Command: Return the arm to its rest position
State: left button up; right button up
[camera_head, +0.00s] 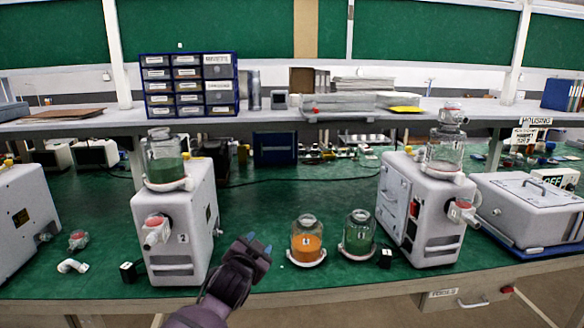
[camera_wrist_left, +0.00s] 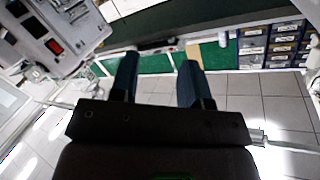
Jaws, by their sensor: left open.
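My left gripper (camera_head: 260,247) is above the front edge of the green bench (camera_head: 270,285), between the left pump and the orange jar. It is open with nothing between its two blue-tipped fingers, as the left wrist view (camera_wrist_left: 157,75) shows. The left pump (camera_head: 172,240), marked 2, carries a canister with green contents (camera_head: 166,168). The right pump (camera_head: 425,215) carries a clear canister (camera_head: 445,152). A jar with orange contents (camera_head: 307,245) and a jar with green contents (camera_head: 358,238) stand between the pumps. My right gripper is not in view.
A small black block (camera_head: 128,272), a white elbow fitting (camera_head: 72,266) and a red-and-white fitting (camera_head: 78,240) lie at left. A grey case (camera_head: 530,208) stands at right. A shelf (camera_head: 280,118) with a drawer cabinet (camera_head: 188,85) runs along the back.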

pick_arm(q)
jog(key=s+a+f+n+g+y, duration=0.1)
jog(key=s+a+f+n, duration=0.1)
jog(key=s+a+f, duration=0.4)
jog(key=s+a+f+n+g+y, duration=0.1)
jog(key=s+a+f, duration=0.5)
jog(key=s, duration=1.5)
jog(key=s+a+f+n+g+y, duration=0.1)
jog(key=s+a+f+n+g, duration=0.2)
jog(key=s+f, duration=1.1)
jog(key=a+n, duration=0.2)
jog(key=a, duration=0.2)
jog(key=shift+s+f+y, duration=0.15)
jog(key=shift+f+y, duration=0.15)
jog(key=shift+f, duration=0.05)
